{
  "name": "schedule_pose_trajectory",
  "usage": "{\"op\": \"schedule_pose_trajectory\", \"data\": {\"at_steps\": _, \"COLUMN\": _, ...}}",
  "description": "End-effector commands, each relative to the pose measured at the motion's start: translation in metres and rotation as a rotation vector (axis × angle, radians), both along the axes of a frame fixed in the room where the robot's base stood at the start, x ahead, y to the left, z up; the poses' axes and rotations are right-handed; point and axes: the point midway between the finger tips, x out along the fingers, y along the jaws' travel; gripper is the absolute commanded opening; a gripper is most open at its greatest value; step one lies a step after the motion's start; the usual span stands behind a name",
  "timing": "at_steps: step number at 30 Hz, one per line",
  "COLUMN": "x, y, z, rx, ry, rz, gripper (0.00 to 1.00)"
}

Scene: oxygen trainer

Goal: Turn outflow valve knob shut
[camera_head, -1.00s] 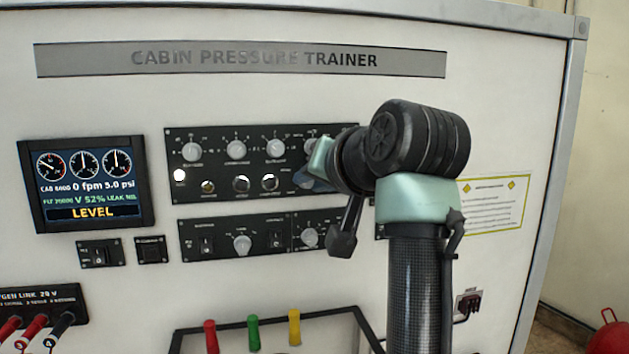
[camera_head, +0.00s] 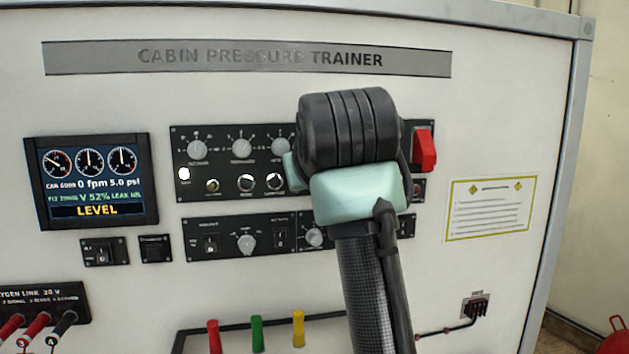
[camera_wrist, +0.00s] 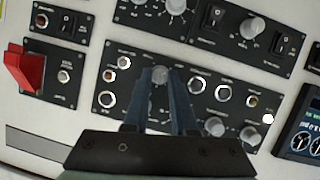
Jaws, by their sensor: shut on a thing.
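In the wrist view, which is upside down, my gripper (camera_wrist: 160,78) reaches onto the black control panel. Its two dark blue fingers stand on either side of a grey round knob (camera_wrist: 160,74) and are shut on it. The knob's label is too small to read, so I cannot confirm that it is the outflow valve knob. In the head view my wrist and forearm cover the right part of the upper panel (camera_head: 228,166), hiding the fingers and the held knob.
Other knobs (camera_wrist: 215,126) and round buttons (camera_wrist: 223,92) sit close to the fingers. A red guarded switch (camera_head: 425,150) is right of my wrist. A display (camera_head: 96,180) reads LEVEL at left. Red, green and yellow handles (camera_head: 257,334) stand below the panels.

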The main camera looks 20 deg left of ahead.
Motion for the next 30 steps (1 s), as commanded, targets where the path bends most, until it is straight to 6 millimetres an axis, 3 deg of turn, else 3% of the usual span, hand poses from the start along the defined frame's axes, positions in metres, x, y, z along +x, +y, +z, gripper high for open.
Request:
{"op": "schedule_pose_trajectory", "data": {"at_steps": 14, "x": 0.0003, "y": 0.0, "z": -0.0032, "rx": -0.015, "ry": 0.0, "rz": -0.001, "gripper": 0.0}}
{"op": "schedule_pose_trajectory", "data": {"at_steps": 15, "x": 0.0003, "y": 0.0, "z": -0.0032, "rx": -0.015, "ry": 0.0, "rz": 0.0, "gripper": 0.28}}
{"op": "schedule_pose_trajectory", "data": {"at_steps": 19, "x": 0.0002, "y": 0.0, "z": -0.0025, "rx": -0.014, "ry": -0.002, "rz": 0.0, "gripper": 0.52}}
{"op": "schedule_pose_trajectory", "data": {"at_steps": 30, "x": -0.0027, "y": -0.0014, "z": 0.0001, "rx": -0.011, "ry": -0.007, "rz": 0.0, "gripper": 0.55}}
